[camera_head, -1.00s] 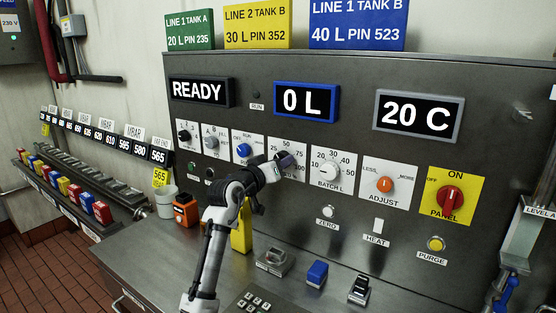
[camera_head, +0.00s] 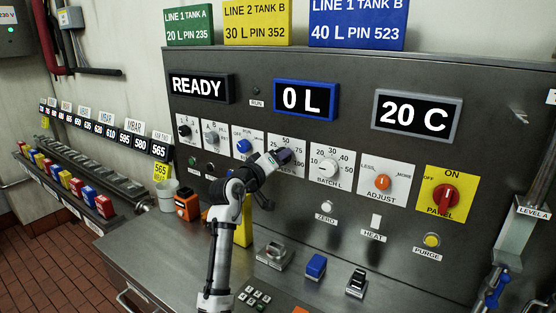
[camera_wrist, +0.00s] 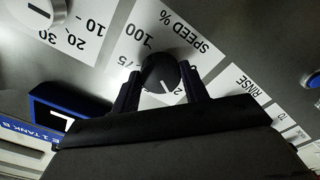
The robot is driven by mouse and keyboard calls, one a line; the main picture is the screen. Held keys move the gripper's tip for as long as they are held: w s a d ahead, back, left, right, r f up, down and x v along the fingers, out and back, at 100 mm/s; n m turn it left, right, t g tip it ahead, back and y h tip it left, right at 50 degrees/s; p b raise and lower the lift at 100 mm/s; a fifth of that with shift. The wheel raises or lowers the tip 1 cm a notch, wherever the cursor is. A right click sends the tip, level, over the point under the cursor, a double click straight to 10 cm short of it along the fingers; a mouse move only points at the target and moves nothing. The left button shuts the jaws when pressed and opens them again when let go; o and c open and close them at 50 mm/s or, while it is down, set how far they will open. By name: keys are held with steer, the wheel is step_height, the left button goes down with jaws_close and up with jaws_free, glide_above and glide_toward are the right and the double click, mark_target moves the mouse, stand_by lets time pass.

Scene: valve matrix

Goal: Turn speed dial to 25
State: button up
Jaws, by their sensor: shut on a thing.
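The speed dial (camera_wrist: 158,70) is a black round knob with a white pointer line, on a white plate (camera_wrist: 163,35) marked SPEED %. In the wrist view the plate is upside down, with 100 and 75 readable. The pointer faces a number starting with 2, partly hidden by a finger. My gripper (camera_wrist: 162,78) is shut on the knob, one dark finger on each side. In the head view my gripper (camera_head: 284,156) is at the speed plate (camera_head: 288,141) and hides the knob.
The batch dial (camera_head: 327,168) is just right of the speed dial, and the blue run knob (camera_head: 243,146) just left. The orange adjust knob (camera_head: 382,181) and red panel switch (camera_head: 446,198) are farther right. The counter below holds a blue block (camera_head: 315,266) and other small parts.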

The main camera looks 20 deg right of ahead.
steer(key=o, duration=1)
steer(key=shift+a, duration=0.1)
steer(key=b+v, duration=0.5)
steer(key=v, duration=0.8)
steer(key=shift+s+a, duration=0.25)
